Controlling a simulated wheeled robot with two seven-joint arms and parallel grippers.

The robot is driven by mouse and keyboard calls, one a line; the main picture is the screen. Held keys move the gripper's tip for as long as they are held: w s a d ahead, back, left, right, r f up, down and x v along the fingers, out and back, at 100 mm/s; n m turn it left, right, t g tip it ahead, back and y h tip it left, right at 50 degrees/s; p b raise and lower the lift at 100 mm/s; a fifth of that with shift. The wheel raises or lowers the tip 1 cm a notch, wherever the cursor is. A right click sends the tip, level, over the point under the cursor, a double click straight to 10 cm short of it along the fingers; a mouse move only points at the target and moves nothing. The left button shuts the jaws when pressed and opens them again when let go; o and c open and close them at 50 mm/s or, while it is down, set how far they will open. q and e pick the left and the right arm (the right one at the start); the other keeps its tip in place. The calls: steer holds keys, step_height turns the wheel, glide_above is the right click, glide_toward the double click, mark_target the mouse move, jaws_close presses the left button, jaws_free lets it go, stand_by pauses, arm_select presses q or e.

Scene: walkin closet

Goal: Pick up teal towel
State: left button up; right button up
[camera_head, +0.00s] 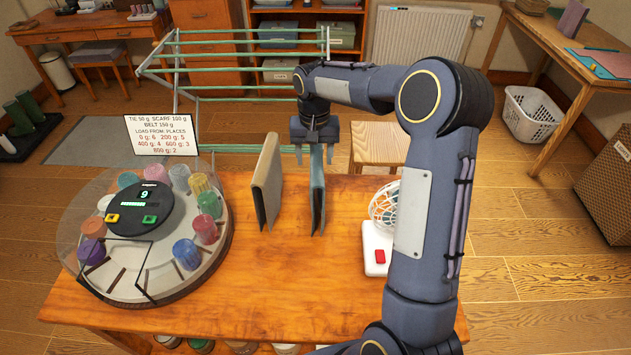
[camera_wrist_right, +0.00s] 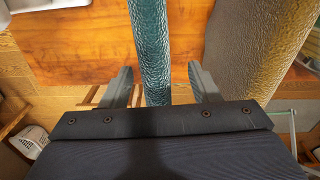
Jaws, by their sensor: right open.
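The teal towel (camera_head: 318,190) stands upright and folded on the wooden table (camera_head: 290,275), right of a beige folded piece (camera_head: 267,185). In the right wrist view the teal towel (camera_wrist_right: 151,50) runs between the two open fingers, with a gap on each side. My right gripper (camera_head: 315,150) is open, pointing down over the top of the towel, with its fingers on either side. The beige piece (camera_wrist_right: 262,45) also shows in the right wrist view, beside the right-hand finger. My left gripper is not in view.
A round carousel (camera_head: 185,265) with coloured rolls and a display stands at the table's left. A white fan (camera_head: 378,250) with a red button stands to the right, close to my right arm. A green-barred drying rack (camera_head: 240,70) and a stool (camera_head: 378,140) stand behind the table.

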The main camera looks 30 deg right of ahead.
steer(key=shift+s+d+f+p, duration=0.15)
steer(key=shift+f+p, duration=0.15)
steer(key=shift+f, duration=1.55)
jaws_close()
